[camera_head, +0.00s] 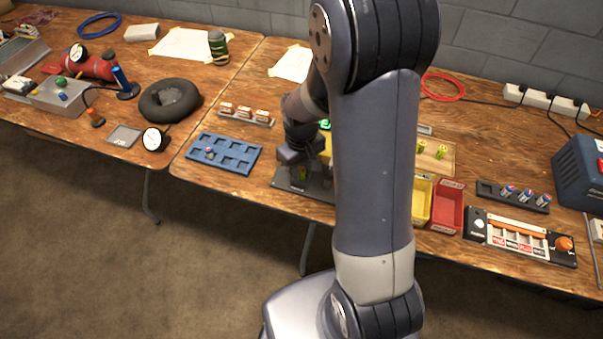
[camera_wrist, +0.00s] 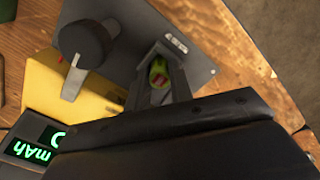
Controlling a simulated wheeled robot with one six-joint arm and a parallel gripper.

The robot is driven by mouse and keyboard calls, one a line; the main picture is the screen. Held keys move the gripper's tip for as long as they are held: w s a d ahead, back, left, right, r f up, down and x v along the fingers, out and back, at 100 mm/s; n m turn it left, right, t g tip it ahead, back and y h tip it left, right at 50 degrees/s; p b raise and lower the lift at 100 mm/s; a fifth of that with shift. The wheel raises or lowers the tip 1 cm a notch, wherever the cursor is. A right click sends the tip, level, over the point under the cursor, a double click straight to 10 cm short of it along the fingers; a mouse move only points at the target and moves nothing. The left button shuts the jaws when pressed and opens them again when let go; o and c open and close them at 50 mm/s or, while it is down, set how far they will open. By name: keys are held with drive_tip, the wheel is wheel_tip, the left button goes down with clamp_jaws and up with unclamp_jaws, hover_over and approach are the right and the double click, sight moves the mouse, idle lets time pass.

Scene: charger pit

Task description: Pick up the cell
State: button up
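A green cell with a pinkish-red part (camera_wrist: 158,73) shows in the wrist view between dark upright pieces that look like my gripper's fingers (camera_wrist: 160,85). It is over or at the dark grey plate (camera_wrist: 200,72) of a yellow tester (camera_wrist: 50,88) with a knob and a lit "mAh" display. I cannot tell whether the fingers touch the cell. In the head view my gripper (camera_head: 300,158) points down over the dark plate (camera_head: 322,191), and part of the cell (camera_head: 302,173) shows below it. My arm hides much of the tester there.
A blue slotted tray (camera_head: 238,164) with a small cell (camera_head: 209,152) lies to the left. Right of my arm are yellow-green cells (camera_head: 441,152) on a wooden board, a yellow bin (camera_head: 421,203), a red bin (camera_head: 448,206) and a dark rack (camera_head: 490,191). The table's front edge is close.

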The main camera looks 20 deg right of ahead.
clamp_jaws()
